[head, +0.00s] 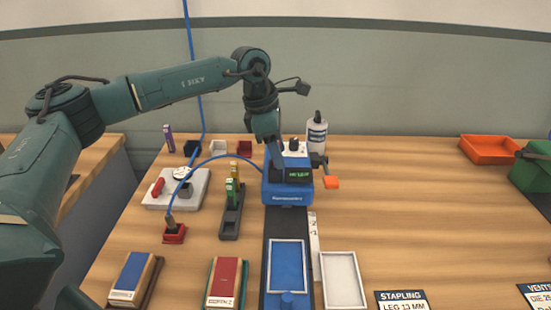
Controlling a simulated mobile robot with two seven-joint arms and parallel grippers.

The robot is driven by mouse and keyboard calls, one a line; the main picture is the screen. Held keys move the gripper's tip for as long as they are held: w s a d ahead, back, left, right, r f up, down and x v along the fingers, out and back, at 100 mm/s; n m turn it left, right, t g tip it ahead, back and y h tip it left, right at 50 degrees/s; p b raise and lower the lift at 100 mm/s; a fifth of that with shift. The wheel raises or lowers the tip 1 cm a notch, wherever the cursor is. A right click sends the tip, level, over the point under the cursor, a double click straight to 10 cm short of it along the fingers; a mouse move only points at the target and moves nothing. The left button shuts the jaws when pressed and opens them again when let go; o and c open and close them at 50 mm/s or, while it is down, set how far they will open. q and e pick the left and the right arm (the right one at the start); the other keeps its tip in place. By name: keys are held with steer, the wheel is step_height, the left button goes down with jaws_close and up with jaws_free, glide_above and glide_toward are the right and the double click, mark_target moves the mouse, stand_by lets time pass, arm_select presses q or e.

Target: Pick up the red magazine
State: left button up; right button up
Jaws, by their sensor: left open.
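My left arm reaches from the left over the table, and my left gripper (277,158) points down at the blue machine (288,190) at the back centre. It is open, well behind and right of the red block. Its fingertips are partly lost against the machine, and I cannot tell whether they touch it. My right gripper is not in view.
A similar blue block (133,278) lies left of the red one. A rack with upright sticks (231,215), a white panel (160,200) and a blue hose stand behind. A white tray (343,280) is right. The right-centre table is clear; an orange tray (489,150) sits back right.

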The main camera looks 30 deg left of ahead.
arm_select(q)
steer(key=shift+c, duration=0.6)
jaws_close()
